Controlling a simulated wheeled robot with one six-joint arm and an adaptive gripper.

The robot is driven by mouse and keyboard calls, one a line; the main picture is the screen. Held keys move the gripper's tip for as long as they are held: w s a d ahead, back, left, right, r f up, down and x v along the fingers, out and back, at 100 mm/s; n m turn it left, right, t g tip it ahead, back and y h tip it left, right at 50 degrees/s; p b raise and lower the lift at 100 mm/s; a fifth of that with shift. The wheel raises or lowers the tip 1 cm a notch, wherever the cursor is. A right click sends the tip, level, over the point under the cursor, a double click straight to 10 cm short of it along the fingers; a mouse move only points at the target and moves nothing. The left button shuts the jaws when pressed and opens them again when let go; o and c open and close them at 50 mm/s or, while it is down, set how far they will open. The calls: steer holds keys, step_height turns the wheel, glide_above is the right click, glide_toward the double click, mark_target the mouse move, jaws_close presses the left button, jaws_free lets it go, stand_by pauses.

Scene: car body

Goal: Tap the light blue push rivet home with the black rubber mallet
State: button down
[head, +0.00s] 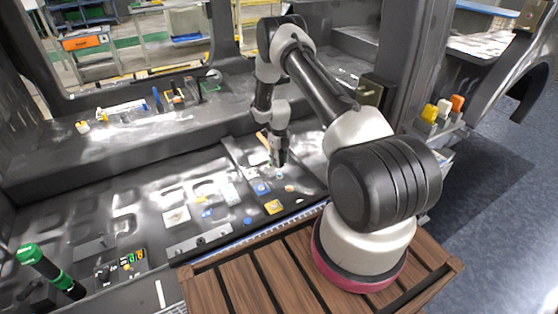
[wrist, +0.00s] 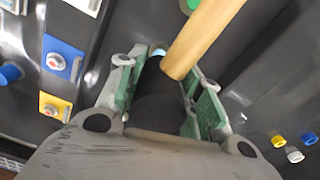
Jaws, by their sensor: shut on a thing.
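My gripper (wrist: 158,72) is shut on the black rubber mallet, with the black head (wrist: 155,98) between its green-padded fingers. The mallet's wooden handle (wrist: 208,35) sticks out past the fingers to the upper right in the wrist view. A small light blue piece (wrist: 157,52), probably the push rivet, shows just beyond the black head and is mostly hidden by it. I cannot tell whether they touch. In the head view my gripper (head: 278,160) points down close above the dark floor panel, and the tan handle (head: 264,142) shows beside it.
Small yellow (wrist: 278,139) and white (wrist: 294,154) caps lie to the right.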

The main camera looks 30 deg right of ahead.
mark_target(279, 173)
steer(key=shift+f, duration=0.15)
stand_by(0.8)
step_height(279, 173, down, 5)
steer(key=shift+s+f, duration=0.1)
steer(key=shift+f, duration=0.05)
stand_by(1.1)
